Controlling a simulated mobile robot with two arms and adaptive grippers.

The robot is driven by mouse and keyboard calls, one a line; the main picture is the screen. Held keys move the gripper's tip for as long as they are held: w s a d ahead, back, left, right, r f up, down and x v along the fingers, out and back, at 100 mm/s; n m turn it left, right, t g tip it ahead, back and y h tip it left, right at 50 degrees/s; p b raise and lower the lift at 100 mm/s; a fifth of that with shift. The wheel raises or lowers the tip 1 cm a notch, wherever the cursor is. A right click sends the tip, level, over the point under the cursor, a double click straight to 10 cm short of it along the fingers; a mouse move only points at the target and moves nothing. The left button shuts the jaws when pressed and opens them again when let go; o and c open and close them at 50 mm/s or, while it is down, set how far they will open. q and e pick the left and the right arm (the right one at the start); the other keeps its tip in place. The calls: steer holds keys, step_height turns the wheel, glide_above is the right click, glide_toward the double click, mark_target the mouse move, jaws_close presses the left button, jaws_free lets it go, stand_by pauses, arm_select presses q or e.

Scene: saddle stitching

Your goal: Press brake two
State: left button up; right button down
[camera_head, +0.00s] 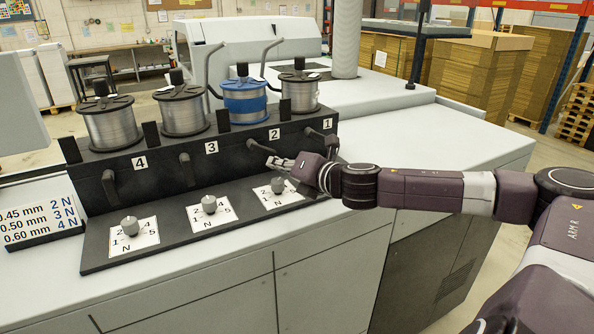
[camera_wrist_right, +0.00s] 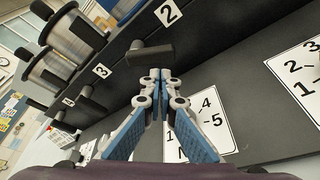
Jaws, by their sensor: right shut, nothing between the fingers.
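Brake two is the dark lever (camera_head: 259,147) beside the label 2 (camera_head: 274,134) on the front of the black spool rack. It points outward; in the right wrist view the lever (camera_wrist_right: 152,52) lies just beyond my fingertips. My right gripper (camera_head: 271,162) is shut and empty, its fingertips just below and in front of that lever. In the right wrist view the gripper (camera_wrist_right: 160,76) has its two fingertips together. Whether they touch the lever I cannot tell. My left gripper is not in view.
Similar levers stand by labels 3 (camera_head: 211,147) and 4 (camera_head: 139,162). Several wire spools, one blue (camera_head: 245,100), sit on top. Grey knobs on white dials (camera_head: 277,185) sit on the ledge below, close under my right gripper. The machine top to the right is clear.

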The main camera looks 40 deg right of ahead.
steer(key=shift+s+a, duration=0.1)
steer(key=shift+s, duration=0.75)
steer(key=shift+s+a+r, duration=0.1)
steer(key=shift+s+r, duration=0.15)
steer(key=v, duration=0.6)
steer(key=shift+s, duration=0.4)
steer(key=shift+f, duration=0.1)
